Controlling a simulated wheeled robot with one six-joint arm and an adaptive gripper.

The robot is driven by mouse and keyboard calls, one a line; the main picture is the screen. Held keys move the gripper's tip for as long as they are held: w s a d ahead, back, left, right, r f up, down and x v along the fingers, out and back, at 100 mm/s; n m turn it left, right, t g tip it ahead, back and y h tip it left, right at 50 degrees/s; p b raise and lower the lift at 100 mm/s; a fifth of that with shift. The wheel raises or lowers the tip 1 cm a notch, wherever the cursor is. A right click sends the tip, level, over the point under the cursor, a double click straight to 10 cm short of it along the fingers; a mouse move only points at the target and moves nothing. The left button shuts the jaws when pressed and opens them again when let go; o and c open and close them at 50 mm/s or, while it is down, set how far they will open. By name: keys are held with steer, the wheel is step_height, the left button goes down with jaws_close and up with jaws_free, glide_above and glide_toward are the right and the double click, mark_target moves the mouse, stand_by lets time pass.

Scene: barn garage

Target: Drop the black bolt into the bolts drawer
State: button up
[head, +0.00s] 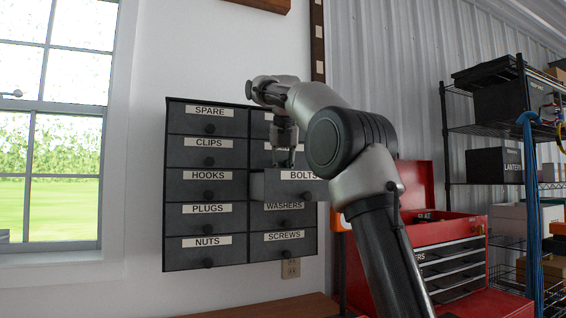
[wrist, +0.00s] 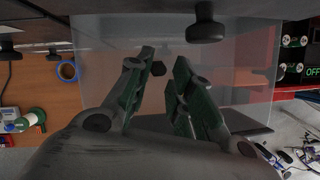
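The bolts drawer (head: 272,188) is pulled out from the right column of the dark cabinet, with its BOLTS label on the front. My gripper (head: 284,157) points down just above the open drawer. In the wrist view my gripper's two fingers (wrist: 163,62) are apart, with a gap between their tips. The drawer shows below as a see-through box (wrist: 240,75).
Closed drawers surround it, including the washers drawer (head: 270,217) below and the hooks drawer (head: 190,185) to the left. A red toolbox (head: 440,232) stands at right, before a wire shelf (head: 480,130). A blue tape roll (wrist: 68,71) lies on the wooden bench (wrist: 45,95).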

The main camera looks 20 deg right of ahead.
steer(key=v, duration=0.5)
stand_by(0.4)
